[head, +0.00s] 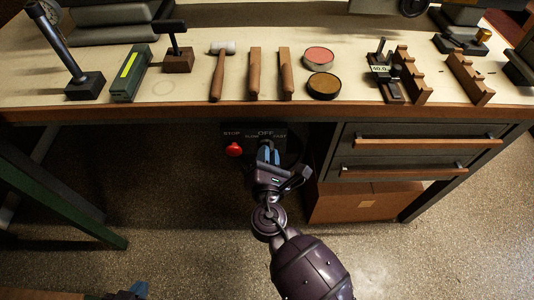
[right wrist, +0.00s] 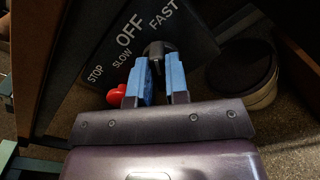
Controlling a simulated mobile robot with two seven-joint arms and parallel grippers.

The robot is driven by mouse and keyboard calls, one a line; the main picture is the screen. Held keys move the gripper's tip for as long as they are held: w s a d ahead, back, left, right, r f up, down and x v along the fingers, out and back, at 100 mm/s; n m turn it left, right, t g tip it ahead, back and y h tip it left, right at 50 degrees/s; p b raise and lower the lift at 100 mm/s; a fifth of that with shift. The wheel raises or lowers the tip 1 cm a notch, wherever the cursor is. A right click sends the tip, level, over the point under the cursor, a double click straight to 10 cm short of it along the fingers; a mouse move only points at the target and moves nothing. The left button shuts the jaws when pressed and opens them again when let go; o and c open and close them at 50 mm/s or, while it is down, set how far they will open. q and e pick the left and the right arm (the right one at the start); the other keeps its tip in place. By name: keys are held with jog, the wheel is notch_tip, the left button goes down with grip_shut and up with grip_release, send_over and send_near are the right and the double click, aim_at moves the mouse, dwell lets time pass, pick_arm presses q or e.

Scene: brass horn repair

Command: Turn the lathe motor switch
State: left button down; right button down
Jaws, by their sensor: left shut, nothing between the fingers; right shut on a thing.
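The motor switch panel (head: 282,131) is a dark plate under the front edge of the bench, marked STOP, SLOW, OFF and FAST. The panel also shows in the right wrist view (right wrist: 183,38). A red stop button (head: 234,149) sits at its left; it shows in the right wrist view too (right wrist: 116,96). My right gripper (head: 266,150) is shut on the black switch knob (right wrist: 158,48), below the OFF mark. The fingers partly hide the knob, so its exact setting is hard to read. My left gripper (head: 138,288) is low at the bottom edge, mostly out of frame, shut and empty.
The bench top (head: 190,92) above carries a mallet (head: 219,75), wooden tools, round tins and racks. Drawers (head: 420,142) are right of the panel, with a cardboard box (head: 365,202) beneath. A round bin (right wrist: 242,75) stands close behind the panel. The floor at left is mostly free.

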jog(key=shift+m, duration=0.4)
jog(key=c, duration=1.1)
grip_release()
jog(key=shift+s+p, duration=0.3)
jog(key=shift+s, duration=5.15)
jog(key=shift+d, duration=0.15)
